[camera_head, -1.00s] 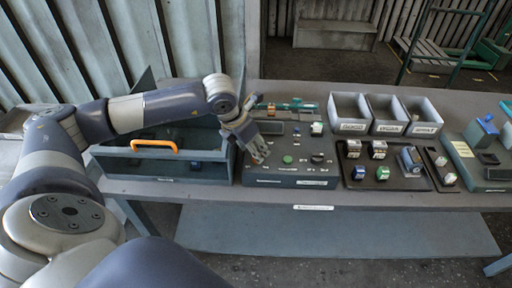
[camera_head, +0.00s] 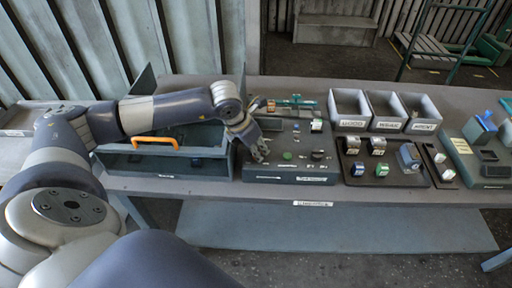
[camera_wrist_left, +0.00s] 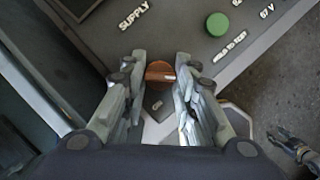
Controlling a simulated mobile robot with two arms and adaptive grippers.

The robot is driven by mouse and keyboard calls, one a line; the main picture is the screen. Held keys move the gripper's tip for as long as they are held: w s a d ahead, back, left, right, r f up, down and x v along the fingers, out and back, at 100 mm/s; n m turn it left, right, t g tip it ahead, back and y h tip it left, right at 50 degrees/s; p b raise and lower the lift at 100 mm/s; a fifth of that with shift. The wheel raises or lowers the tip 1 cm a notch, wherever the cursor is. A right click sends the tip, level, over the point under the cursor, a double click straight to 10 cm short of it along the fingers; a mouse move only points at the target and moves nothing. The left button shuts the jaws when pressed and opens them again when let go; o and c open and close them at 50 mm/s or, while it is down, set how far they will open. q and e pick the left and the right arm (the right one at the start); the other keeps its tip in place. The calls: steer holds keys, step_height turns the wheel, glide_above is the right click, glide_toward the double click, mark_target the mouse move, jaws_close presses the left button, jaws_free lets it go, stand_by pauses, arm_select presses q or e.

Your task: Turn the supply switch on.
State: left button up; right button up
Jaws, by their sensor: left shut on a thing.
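The dark control box (camera_head: 325,166) stands on the bench in the head view. Its "SUPPLY" lettering (camera_wrist_left: 133,15) shows in the left wrist view. Below the lettering is a brown-orange switch piece (camera_wrist_left: 160,72), partly hidden between the fingers. My left gripper (camera_head: 260,155) is at the left front of the box. In the left wrist view my left gripper (camera_wrist_left: 159,80) has its fingers on both sides of the switch piece and is shut on it. A small label below the switch is too blurred to read surely. A jointed part at lower right looks like my right gripper (camera_wrist_left: 295,147); its jaws are unclear.
A green round button (camera_wrist_left: 217,24) is beside the switch on the panel. A tray with an orange handle (camera_head: 155,143) stands left of the box. Three open bins (camera_head: 350,124) and a dark plate with small blocks (camera_head: 352,180) are to the right.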

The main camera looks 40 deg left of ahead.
arm_select(q)
steer(key=shift+w+a+f+m+h+b, duration=0.1)
steer(key=shift+m+h+b, duration=0.2)
steer(key=shift+m+b, duration=0.6)
steer(key=shift+w+a+f+m+h+b, duration=0.1)
steer(key=shift+m+h+b, duration=0.2)
steer(key=shift+m+b, duration=0.55)
steer(key=m+g+h+b, duration=0.1)
steer(key=m+b, duration=0.2)
steer(key=shift+r, duration=0.1)
steer(key=m+g+b, duration=0.1)
steer(key=m, duration=0.1)
steer(key=m+g+h+b, duration=0.1)
steer(key=m+b, duration=0.1)
steer(key=m, duration=0.1)
steer(key=shift+w+r+m, duration=0.1)
steer(key=shift+w+m, duration=0.05)
steer(key=shift+m, duration=0.2)
steer(key=m+g+b, duration=0.2)
steer(key=m, duration=0.3)
steer(key=shift+w+m, duration=0.1)
steer(key=shift+m, duration=0.2)
steer(key=shift+r, duration=0.1)
steer(key=o, duration=1)
steer(key=shift+o, duration=0.2)
